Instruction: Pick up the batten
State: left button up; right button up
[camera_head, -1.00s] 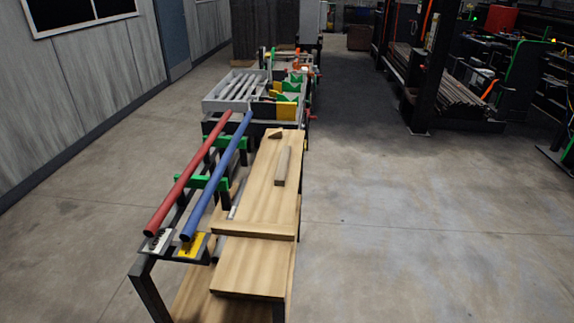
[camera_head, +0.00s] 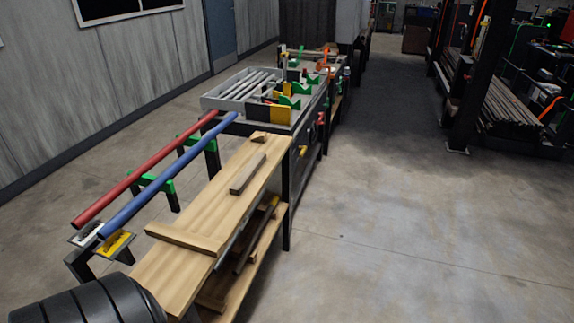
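A short grey-brown wooden bar (camera_head: 248,174), which looks like the batten, lies flat on the light wooden bench top (camera_head: 215,205). It lies lengthwise along the bench, right of the two pipes. A small wooden wedge (camera_head: 258,137) sits just beyond its far end. A light wooden strip (camera_head: 185,238) lies across the near part of the bench top. Neither of my grippers is in view. A dark, ribbed rounded part fills the bottom left corner; no fingers show on it.
A red pipe (camera_head: 140,176) and a blue pipe (camera_head: 165,179) rest on green supports (camera_head: 152,183) left of the bench top. A grey tray (camera_head: 243,88) with several rods stands farther back. A lower shelf (camera_head: 255,250) holds wood pieces. The floor (camera_head: 400,220) on the right is clear.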

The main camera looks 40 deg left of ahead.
aim_at(239, 185)
jog(key=i+u, duration=0.35)
jog(key=i+l+u, duration=0.35)
jog(key=i, duration=0.2)
jog(key=i+l+u, duration=0.15)
jog(key=i+u, duration=0.15)
jog(key=i, duration=0.1)
